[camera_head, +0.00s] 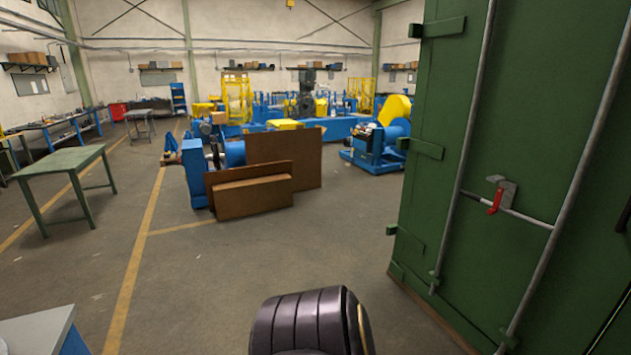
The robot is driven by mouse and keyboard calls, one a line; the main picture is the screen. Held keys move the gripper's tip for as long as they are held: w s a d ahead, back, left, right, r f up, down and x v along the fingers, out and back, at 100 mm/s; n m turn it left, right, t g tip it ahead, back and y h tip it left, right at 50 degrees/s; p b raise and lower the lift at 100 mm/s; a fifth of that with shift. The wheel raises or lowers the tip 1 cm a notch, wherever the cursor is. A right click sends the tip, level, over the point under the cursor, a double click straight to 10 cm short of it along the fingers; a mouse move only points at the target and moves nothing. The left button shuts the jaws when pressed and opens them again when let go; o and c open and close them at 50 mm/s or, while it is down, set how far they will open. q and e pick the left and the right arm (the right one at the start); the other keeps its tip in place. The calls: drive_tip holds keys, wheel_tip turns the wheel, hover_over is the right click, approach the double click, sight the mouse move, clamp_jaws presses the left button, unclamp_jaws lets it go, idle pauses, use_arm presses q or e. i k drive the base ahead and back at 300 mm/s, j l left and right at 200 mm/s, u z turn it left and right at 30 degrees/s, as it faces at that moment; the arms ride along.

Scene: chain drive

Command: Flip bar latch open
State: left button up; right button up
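A green metal container door (540,110) stands along the right side. A grey bar latch with a red part (495,201) sits on its face, with a short horizontal handle bar (530,217) running right from it to a vertical lock rod (565,195). Another vertical rod (463,150) runs to the left of the latch. The red part hangs down at the grey bracket. I cannot tell exactly how the latch engages the bar. Neither of my grippers shows in the head view.
A dark ribbed rounded object (305,322) is at the bottom centre. Brown panels (284,160) lean near blue machinery (195,160) in the middle. A green table (62,160) stands left. Open concrete floor (250,255) lies between them and the door.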

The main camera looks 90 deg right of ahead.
sight(498, 199)
drive_tip(key=z, duration=0.5)
drive_tip(key=l+z, duration=0.1)
drive_tip(key=z, duration=0.4)
drive_tip(key=k+l+z, duration=0.1)
drive_tip(key=z, duration=0.9)
drive_tip(key=l+z, duration=0.15)
drive_tip(key=z, duration=0.85)
drive_tip(key=l+z, duration=0.1)
drive_tip(key=z, duration=0.4)
drive_tip(key=i+z, duration=0.1)
drive_tip(key=z, duration=0.45)
